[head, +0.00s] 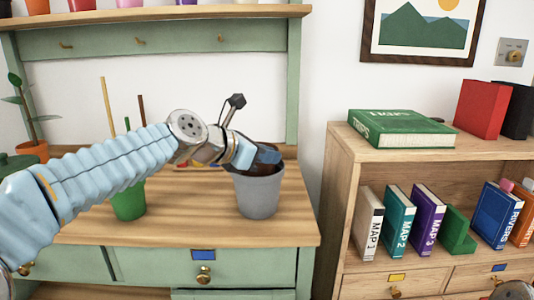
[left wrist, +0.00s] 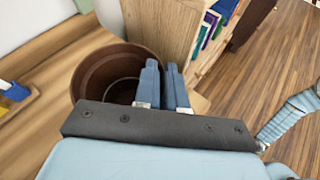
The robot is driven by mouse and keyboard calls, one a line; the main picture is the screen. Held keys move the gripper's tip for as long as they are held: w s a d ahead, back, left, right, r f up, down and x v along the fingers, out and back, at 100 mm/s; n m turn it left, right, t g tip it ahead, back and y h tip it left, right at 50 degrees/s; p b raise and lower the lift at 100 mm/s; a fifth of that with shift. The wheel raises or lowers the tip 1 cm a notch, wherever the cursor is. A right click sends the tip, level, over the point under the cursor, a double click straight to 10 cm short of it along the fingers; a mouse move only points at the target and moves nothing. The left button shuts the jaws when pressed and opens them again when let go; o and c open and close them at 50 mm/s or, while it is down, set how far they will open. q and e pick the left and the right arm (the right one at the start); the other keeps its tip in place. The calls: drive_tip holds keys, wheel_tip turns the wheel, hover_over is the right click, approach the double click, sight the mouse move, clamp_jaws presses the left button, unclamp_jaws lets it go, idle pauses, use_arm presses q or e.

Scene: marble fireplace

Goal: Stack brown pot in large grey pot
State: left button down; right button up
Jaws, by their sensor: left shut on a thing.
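The large grey pot (head: 258,197) stands upright on the wooden bench top, near its right end. My left gripper (head: 268,156) is over its mouth, with the blue fingers at the rim level. In the left wrist view the gripper (left wrist: 165,78) is shut on the right side wall of the brown pot (left wrist: 88,75), whose round mouth faces the camera. In the head view only a little dark brown shows inside the grey pot's mouth, partly hidden by the gripper. How deep the brown pot sits I cannot tell. My right gripper is not in view.
A green pot (head: 129,203) with sticks stands left, behind my left arm. An orange pot with a plant (head: 30,150) is at the far left. A bookshelf (head: 345,150) with several books stands right of the bench. Bare bench top lies around the grey pot.

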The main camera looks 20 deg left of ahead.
use_arm(q)
drive_tip(key=shift+f, duration=0.2)
drive_tip(key=c, duration=1.2)
unclamp_jaws()
drive_tip(key=shift+r, duration=0.1)
drive_tip(key=shift+r, duration=0.4)
drive_tip(key=v, duration=1.2)
drive_tip(key=shift+r, duration=0.1)
